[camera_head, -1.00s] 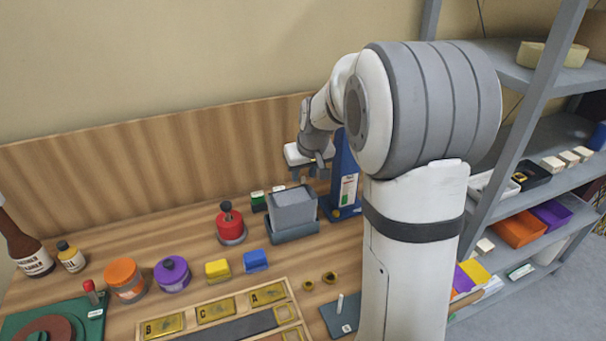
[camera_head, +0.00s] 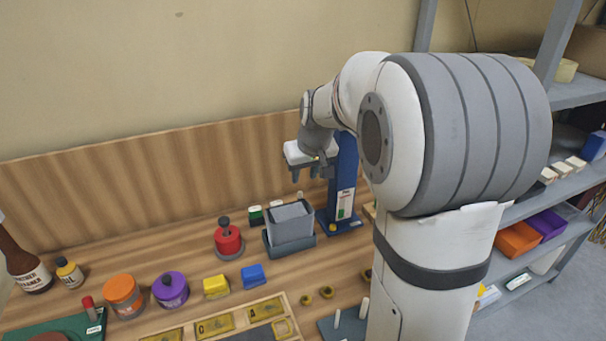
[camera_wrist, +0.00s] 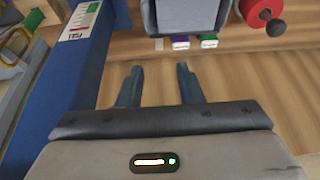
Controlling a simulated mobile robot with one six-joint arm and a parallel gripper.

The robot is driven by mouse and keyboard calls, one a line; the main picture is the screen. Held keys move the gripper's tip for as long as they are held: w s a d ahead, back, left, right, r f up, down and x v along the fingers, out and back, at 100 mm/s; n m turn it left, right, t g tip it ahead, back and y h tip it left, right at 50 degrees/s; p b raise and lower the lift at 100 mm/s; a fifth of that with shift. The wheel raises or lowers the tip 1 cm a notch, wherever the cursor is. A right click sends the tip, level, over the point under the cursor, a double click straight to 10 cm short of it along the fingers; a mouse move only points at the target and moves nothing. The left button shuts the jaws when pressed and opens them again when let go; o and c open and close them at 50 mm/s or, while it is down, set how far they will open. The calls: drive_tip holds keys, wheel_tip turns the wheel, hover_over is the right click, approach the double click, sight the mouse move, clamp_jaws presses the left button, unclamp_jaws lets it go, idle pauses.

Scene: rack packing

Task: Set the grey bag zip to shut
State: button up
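A grey, box-like open-topped item (camera_head: 291,226), which I take to be the grey bag, stands in a darker grey tray (camera_head: 283,249) on the bench. Its grey side also shows at the top of the wrist view (camera_wrist: 187,18). I cannot make out a zip or its state. My gripper (camera_head: 311,175) is above and slightly right of the bag, in front of a blue upright stand (camera_head: 345,180). In the wrist view my gripper (camera_wrist: 159,82) has its two fingers apart, with only wood-grain surface between them. It is empty and does not touch the bag.
The blue stand with a gauge label (camera_wrist: 82,22) is close beside my gripper. A grey shelf unit (camera_head: 580,92) is at right.

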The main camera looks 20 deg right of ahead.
sight(301, 199)
drive_tip(key=p+x, duration=0.2)
drive_tip(key=x, duration=0.5)
drive_tip(key=shift+w+f, duration=0.1)
drive_tip(key=shift+f, duration=0.3)
clamp_jaws()
idle(0.4)
